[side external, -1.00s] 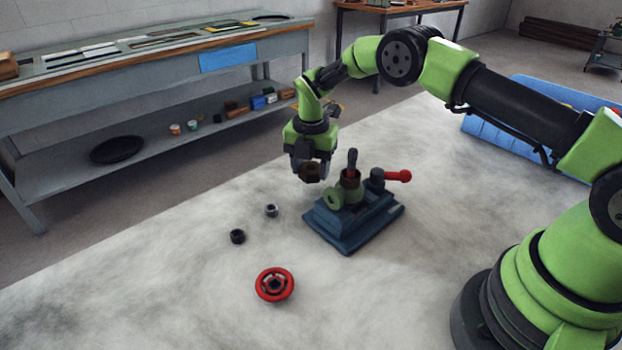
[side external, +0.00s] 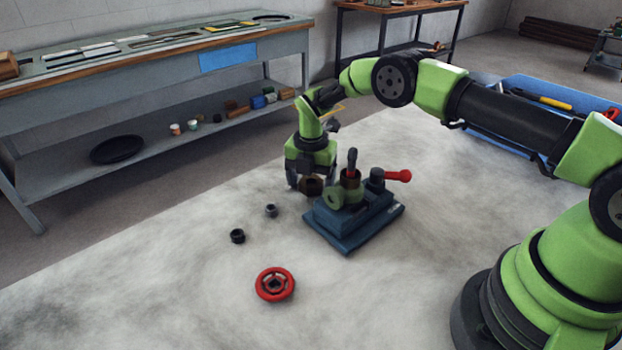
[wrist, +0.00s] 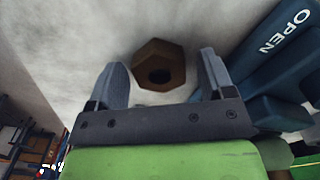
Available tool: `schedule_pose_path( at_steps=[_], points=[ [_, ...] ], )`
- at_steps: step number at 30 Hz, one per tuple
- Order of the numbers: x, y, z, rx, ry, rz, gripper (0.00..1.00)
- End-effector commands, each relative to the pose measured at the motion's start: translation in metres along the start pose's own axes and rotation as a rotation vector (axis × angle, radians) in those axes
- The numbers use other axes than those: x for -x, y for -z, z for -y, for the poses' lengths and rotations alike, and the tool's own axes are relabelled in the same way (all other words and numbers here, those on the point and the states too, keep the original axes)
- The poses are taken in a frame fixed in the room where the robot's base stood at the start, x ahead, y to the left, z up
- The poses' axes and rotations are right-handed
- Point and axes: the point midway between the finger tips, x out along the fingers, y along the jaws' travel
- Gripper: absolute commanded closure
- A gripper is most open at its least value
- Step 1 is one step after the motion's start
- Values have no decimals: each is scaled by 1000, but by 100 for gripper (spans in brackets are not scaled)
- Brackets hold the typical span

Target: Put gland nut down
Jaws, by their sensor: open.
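The gland nut (side external: 311,187) is a brown hex nut with a dark bore, beside the left rear of the blue valve fixture (side external: 350,222). In the wrist view the nut (wrist: 160,66) lies between and just beyond my fingertips, with gaps on both sides, against the pale surface. My gripper (side external: 311,180) is low over that spot. In the wrist view my gripper (wrist: 163,72) has its two fingers spread apart. Whether the nut rests fully flat is hard to tell.
A red handwheel (side external: 275,284), a black ring (side external: 237,236) and a small grey nut (side external: 271,210) lie on the pale cloth in front. The fixture's red-knobbed lever (side external: 399,176) sticks out right. A blue tray (side external: 503,135) with tools stands behind my arm.

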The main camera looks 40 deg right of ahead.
Motion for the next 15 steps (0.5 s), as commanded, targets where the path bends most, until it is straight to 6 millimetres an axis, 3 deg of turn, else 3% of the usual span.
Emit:
schedule_pose_path(
  at_steps=[5, 15],
  points=[
    [14, 0, -1, 0, -3, 2, 25],
    [87, -1, -1, 0, -4, 3, 25]
  ],
)
